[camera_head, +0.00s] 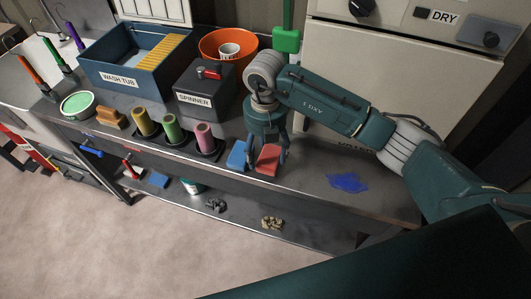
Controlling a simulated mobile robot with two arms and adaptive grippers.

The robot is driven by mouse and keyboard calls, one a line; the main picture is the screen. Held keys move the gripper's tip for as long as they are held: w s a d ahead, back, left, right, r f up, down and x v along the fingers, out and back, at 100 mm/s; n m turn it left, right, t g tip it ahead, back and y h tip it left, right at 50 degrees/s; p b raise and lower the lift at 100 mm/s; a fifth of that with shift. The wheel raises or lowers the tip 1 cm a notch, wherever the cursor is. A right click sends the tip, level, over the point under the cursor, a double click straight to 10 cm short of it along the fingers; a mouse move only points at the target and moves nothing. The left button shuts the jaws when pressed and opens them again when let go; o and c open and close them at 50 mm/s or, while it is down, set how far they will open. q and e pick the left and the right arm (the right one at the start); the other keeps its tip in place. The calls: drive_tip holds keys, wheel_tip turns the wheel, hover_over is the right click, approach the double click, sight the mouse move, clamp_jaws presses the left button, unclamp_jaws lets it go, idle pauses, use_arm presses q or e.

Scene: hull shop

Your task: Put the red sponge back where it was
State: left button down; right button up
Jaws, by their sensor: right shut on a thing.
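The red sponge (268,158) is at the front edge of the dark bench top, right of a blue sponge (237,155). My right gripper (266,154) points down over it, its fingers shut on the red sponge. The sponge is at or very near the bench surface; I cannot tell whether it touches. The fingers partly hide it. My left gripper is not in view.
Left of the sponges stand yellow, green and pink rolls (172,131) in a dark holder. Behind are the spinner box (203,98), wash tub (117,83) and orange bowl (211,42). A blue patch (347,182) lies to the right. A lower shelf (242,214) holds small items.

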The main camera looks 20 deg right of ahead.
drive_tip(key=shift+f, duration=1.05)
drive_tip(key=shift+f, duration=0.1)
drive_tip(key=o, duration=1)
drive_tip(key=shift+o, duration=0.2)
